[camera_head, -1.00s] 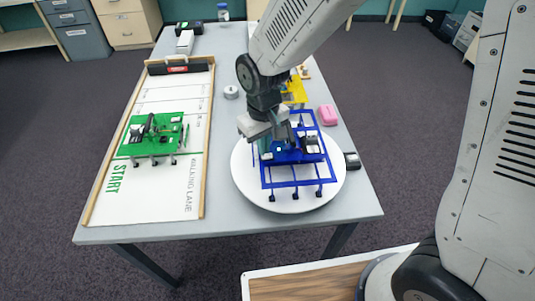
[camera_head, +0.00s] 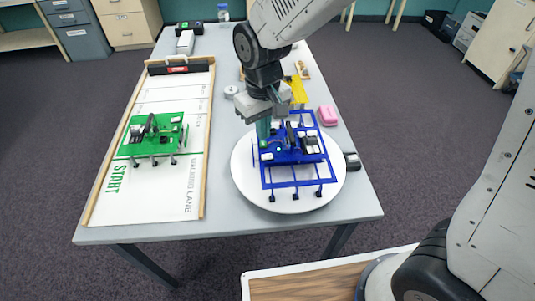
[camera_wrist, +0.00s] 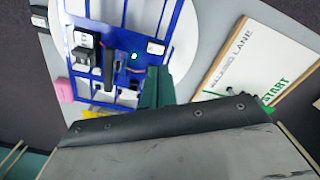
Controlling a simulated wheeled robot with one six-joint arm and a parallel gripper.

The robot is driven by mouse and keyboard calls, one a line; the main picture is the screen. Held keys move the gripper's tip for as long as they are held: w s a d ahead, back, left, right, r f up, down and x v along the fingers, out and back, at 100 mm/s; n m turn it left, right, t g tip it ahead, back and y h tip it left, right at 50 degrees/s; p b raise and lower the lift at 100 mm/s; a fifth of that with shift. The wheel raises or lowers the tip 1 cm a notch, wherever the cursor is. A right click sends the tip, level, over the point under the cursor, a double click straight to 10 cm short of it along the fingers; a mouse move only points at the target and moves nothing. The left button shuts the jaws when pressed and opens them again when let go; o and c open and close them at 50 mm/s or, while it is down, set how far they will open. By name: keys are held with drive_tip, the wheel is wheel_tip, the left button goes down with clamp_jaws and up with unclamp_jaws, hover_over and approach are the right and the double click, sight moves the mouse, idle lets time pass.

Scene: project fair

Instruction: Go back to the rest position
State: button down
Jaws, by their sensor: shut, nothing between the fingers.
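My gripper (camera_head: 263,130) is shut and empty, its teal fingers pointing down by the back left corner of the blue walking machine (camera_head: 296,188). From these views I cannot tell whether the fingertips touch the blue frame. In the wrist view the teal fingers (camera_wrist: 157,88) show beside the blue frame (camera_wrist: 92,18), which has a small lit green-blue light on it. The blue machine stands on a white round plate (camera_head: 247,190) on the grey table. My arm hides part of the table behind it.
A walking lane board (camera_head: 150,205) with a wooden border lies at left, with a green machine (camera_head: 153,136) on it. A pink block (camera_head: 327,115), a small black box (camera_head: 352,161), a yellow part (camera_head: 299,92) and a grey roll (camera_head: 231,92) lie around the plate.

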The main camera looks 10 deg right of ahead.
drive_tip(key=s+d+r+m, duration=0.2)
drive_tip(key=s+d+r, duration=0.5)
drive_tip(key=s+d, duration=0.2)
drive_tip(key=s+d+r+m+t, duration=0.1)
drive_tip(key=s+d+r+m, duration=0.2)
drive_tip(key=s+d+r, duration=0.4)
drive_tip(key=s+d, duration=0.3)
drive_tip(key=d, duration=0.2)
drive_tip(key=shift+s+m, duration=0.25)
drive_tip(key=shift+m, duration=0.05)
